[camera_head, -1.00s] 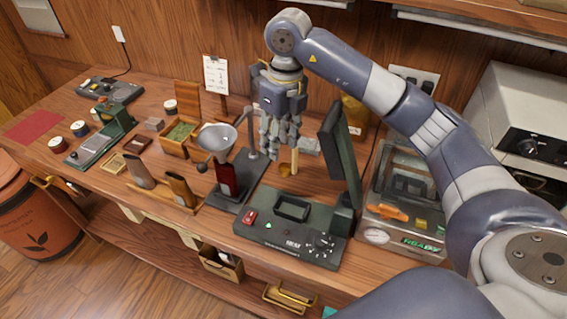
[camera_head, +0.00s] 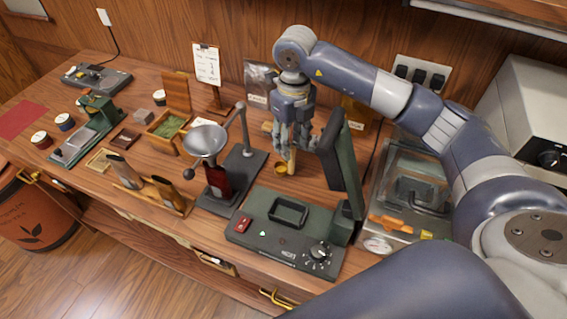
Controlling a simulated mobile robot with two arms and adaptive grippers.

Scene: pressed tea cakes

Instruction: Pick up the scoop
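The scoop appears to be the small item with a brass bowl (camera_head: 282,169) and a pale upright handle (camera_head: 292,159), behind the dark green sealing device. My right gripper (camera_head: 291,143) points down directly over it. Its fingers overlap the top of the handle. The picture is too small to tell whether they are closed on it. The bowl is low, at or close to the bench top. My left gripper is not in view.
The dark green device's raised lid (camera_head: 342,165) stands close to the right of my gripper. A funnel on a stand (camera_head: 206,139) is to the left. A clipboard (camera_head: 207,63) and a grey pouch (camera_head: 260,80) stand behind.

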